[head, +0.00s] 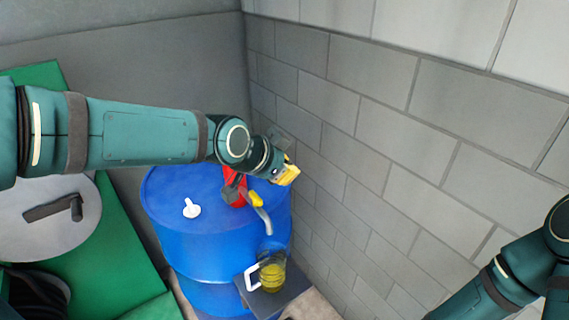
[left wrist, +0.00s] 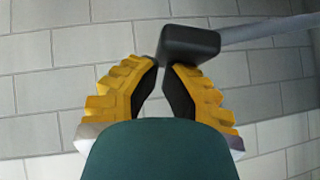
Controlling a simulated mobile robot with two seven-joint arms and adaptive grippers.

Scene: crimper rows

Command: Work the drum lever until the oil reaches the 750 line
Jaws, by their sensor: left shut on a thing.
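The blue drum (head: 165,225) stands in the corner with a red pump (head: 232,186) on top. A grey spout with a yellow collar (head: 257,199) curves down from the pump. A clear jug (head: 271,273) with a white handle stands under the spout and holds yellow oil; its lines are too small to read. My left gripper (head: 287,174) is above the drum's right side. In the left wrist view its yellow fingers (left wrist: 161,75) are shut on the black grip of the drum lever (left wrist: 188,44), whose grey rod runs right. My right gripper is outside the view.
The jug rests on a dark stand (head: 292,297) in front of the drum. A white cap (head: 191,208) sits on the drum top. A grey block wall (head: 400,150) is close on the right. A green surface with a round grey lid (head: 40,225) is at left.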

